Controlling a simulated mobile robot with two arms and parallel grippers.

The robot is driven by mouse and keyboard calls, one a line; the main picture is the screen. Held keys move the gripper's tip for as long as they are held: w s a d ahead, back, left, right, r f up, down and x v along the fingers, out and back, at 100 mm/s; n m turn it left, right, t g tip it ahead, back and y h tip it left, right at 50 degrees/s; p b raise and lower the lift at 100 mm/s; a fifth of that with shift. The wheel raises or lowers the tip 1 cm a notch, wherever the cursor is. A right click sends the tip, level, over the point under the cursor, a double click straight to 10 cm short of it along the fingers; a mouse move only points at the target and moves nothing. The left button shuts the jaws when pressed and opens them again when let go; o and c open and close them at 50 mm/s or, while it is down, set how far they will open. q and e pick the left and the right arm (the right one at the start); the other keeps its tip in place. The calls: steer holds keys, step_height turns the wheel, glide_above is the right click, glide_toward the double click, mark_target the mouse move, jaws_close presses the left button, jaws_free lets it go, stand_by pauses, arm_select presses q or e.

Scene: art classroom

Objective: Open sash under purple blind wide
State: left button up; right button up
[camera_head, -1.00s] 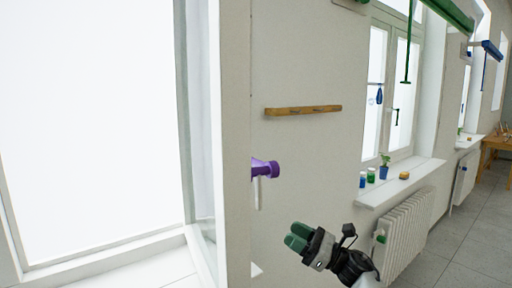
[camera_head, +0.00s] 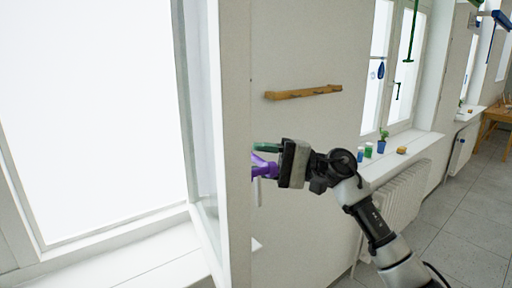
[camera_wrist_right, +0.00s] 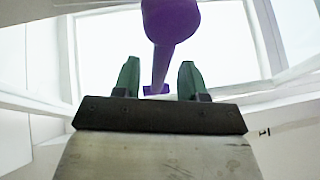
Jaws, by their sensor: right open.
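The sash (camera_head: 235,150) stands swung inward, nearly edge-on to the head view, with the bright window opening to its left. Its purple handle (camera_head: 263,170) sticks out to the right past the sash edge. My right gripper (camera_head: 264,158) is at this handle with green fingers apart. In the right wrist view the purple handle (camera_wrist_right: 172,20) reaches down between the two open fingers (camera_wrist_right: 158,82), with a gap on each side. The head view partly hides the handle behind the gripper. The purple blind does not show. My left gripper is not in view.
A wooden peg rail (camera_head: 303,92) is on the wall behind my right arm. A second window's sill (camera_head: 412,152) holds jars, a potted plant (camera_head: 383,140) and a yellow item, above a radiator (camera_head: 405,195). Grey floor (camera_head: 465,215) is clear at right.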

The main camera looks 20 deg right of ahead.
steer(key=shift+w+a, duration=0.2)
steer(key=shift+a, duration=0.3)
jaws_close()
steer(key=b, duration=0.4)
steer(key=shift+n, duration=0.4)
steer(key=shift+r+y+b, duration=0.1)
steer(key=shift+y+b, duration=0.3)
steer(key=shift+b, duration=0.1)
steer(key=shift+r+n, duration=0.25)
steer(key=shift+n, duration=0.05)
jaws_free()
